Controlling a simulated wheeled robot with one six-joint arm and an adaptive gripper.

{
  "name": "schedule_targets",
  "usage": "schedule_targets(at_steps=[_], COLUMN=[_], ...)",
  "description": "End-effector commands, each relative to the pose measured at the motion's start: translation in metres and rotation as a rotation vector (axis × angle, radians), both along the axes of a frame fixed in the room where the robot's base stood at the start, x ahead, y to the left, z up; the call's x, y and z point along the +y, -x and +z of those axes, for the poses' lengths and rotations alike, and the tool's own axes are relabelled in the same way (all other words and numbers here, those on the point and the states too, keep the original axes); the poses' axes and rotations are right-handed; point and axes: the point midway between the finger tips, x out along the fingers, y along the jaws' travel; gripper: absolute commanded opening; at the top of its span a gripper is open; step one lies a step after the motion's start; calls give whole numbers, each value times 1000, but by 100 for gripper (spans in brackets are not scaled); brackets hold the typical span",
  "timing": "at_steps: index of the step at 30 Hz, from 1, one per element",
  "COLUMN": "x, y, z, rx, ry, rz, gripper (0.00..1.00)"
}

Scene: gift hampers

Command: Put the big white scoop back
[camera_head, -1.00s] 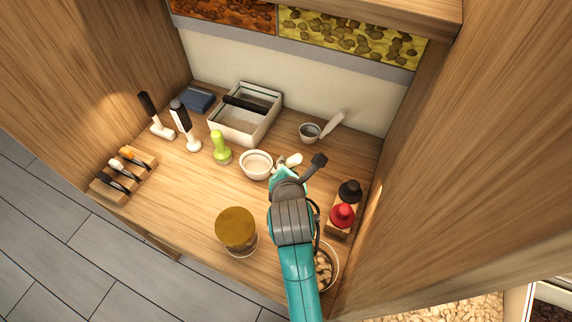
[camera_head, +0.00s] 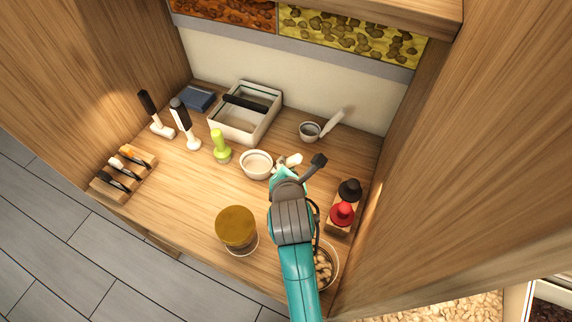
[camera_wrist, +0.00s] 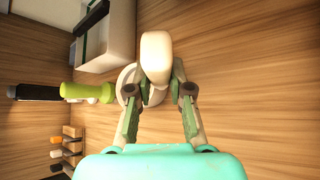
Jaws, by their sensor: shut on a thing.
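The big white scoop (camera_head: 257,165) is a round, pale cup with a thick, cream handle (camera_head: 293,160), near the middle of the wooden shelf. My gripper (camera_head: 285,171) is at the handle; my wrist hides part of it in the head view. In the wrist view my gripper (camera_wrist: 158,88) is shut on the handle (camera_wrist: 156,55), whose rounded end faces the camera. The scoop's cup (camera_wrist: 126,84) shows behind the left finger. I cannot tell whether the cup touches the shelf. A smaller scoop (camera_head: 310,131) with a pale handle stands farther back, to the right.
A lime-green tool (camera_head: 220,148) stands just left of the scoop. Behind are a white box (camera_head: 231,133) and black-handled tools (camera_head: 185,126). A brown-topped jar (camera_head: 236,227) is in front. Red (camera_head: 342,214) and black knobs are at right, near the side wall.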

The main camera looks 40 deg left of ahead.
Motion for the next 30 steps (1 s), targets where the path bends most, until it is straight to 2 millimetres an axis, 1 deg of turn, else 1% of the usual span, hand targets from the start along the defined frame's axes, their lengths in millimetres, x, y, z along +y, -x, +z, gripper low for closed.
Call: schedule_targets(at_steps=[17, 18, 20, 21, 30], x=[0, 0, 0, 0, -1], y=[0, 0, 0, 0, 1], z=[-2, -2, -2, -2, -2], rx=[0, 0, 0, 0, 1], ry=[0, 0, 0, 0, 1], rz=[0, 0, 0, 0, 0], gripper=[0, 30, 45, 49, 49])
